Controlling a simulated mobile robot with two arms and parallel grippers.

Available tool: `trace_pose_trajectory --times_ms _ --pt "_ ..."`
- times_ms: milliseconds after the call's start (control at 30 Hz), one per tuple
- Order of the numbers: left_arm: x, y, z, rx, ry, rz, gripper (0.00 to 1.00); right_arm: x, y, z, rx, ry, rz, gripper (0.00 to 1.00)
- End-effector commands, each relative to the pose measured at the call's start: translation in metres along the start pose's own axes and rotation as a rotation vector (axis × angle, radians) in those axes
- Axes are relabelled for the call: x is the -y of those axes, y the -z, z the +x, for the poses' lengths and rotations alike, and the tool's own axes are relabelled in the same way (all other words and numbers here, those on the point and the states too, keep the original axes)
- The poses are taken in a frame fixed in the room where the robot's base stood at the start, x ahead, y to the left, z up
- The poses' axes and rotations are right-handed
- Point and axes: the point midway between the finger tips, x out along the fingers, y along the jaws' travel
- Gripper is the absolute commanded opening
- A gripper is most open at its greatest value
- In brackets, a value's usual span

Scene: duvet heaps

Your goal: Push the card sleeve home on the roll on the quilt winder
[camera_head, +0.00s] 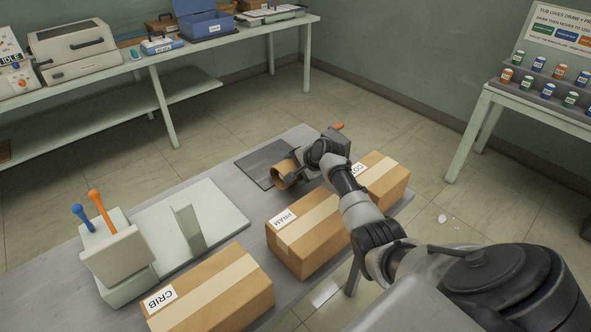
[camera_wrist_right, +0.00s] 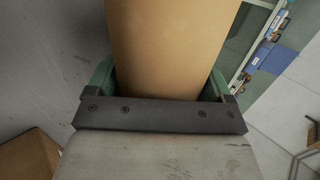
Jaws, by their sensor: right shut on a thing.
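The card sleeve (camera_head: 283,176), a short brown tube, is beside my right gripper (camera_head: 304,162) over the grey table, its round end facing left. In the right wrist view the sleeve (camera_wrist_right: 172,45) fills the space between the green fingers of the right gripper (camera_wrist_right: 158,85), which is shut on it. A dark mechanism with an orange knob (camera_head: 337,126) shows just behind the gripper; it may be the quilt winder, mostly hidden by my arm. The roll cannot be made out, nor how far the sleeve is on it. My left gripper is out of view.
Cardboard boxes labelled CRIB (camera_head: 212,290) and PRAM (camera_head: 306,236) stand along the table's near side. A third box (camera_head: 384,180) is beside my right forearm. A dark mat (camera_head: 262,164) lies left of the sleeve. A pale device with blue and orange levers (camera_head: 118,252) stands left.

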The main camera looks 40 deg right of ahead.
Motion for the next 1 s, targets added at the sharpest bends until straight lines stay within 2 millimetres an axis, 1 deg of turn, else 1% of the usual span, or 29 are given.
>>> trace_pose_trajectory --times_ms 1000 --pt "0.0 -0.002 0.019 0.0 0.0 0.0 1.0 0.0 0.026 -0.001 -0.001 0.001 0.0 0.59"
